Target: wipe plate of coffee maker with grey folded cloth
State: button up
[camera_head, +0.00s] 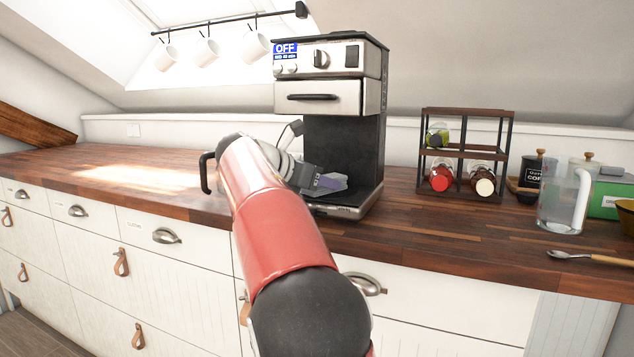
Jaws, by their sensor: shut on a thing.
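The coffee maker (349,140) stands on the wooden counter, with a silver top, a black back and a display reading OFF. Its dark plate (352,204) is at the bottom front, partly hidden by my gripper. My gripper (322,181) reaches in from the left, low over the plate. It is shut on the grey folded cloth (335,181), a small greyish-lavender piece at its fingertips. The cloth is just above or touching the plate; I cannot tell which. My red arm covers the counter left of the machine.
A black handle (206,173) shows left of my arm; the rest of that thing is hidden. A rack (466,154) with jars stands right of the machine, then a glass pitcher (563,200) and a spoon (590,257). Mugs (207,52) hang above. The left counter is clear.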

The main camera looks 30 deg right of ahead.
jog(key=shift+r, duration=0.1)
jog(key=shift+r, duration=0.65)
jog(key=shift+s+a+b, duration=0.25)
jog(key=shift+s+a, duration=0.75)
jog(key=shift+a, duration=0.35)
jog(key=shift+s+a+b, duration=0.25)
jog(key=shift+s+a, duration=0.75)
jog(key=shift+a, duration=0.3)
jog(key=s+a, duration=0.4)
jog(key=a, duration=0.1)
